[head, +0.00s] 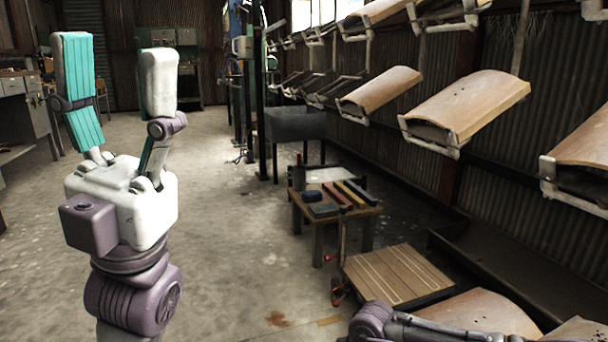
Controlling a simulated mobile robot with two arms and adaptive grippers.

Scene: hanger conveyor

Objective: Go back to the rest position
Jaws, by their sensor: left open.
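My left gripper (117,82) is raised upright at the left of the head view. Its two fingers stand wide apart, one with a teal pad facing me, and nothing is between them. Part of my right arm (430,328) shows at the bottom right edge; its gripper is not in the picture. Curved wooden panels hang in white hangers on the conveyor along the right wall, such as one panel (468,103) at the upper right and a smaller one (381,89) behind it. My left gripper is well apart from them.
A low wooden table (368,213) with coloured blocks stands at the centre right. More curved panels (481,313) lie at the bottom right. A grey workbench (24,110) stands far left. The concrete floor in the middle is clear.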

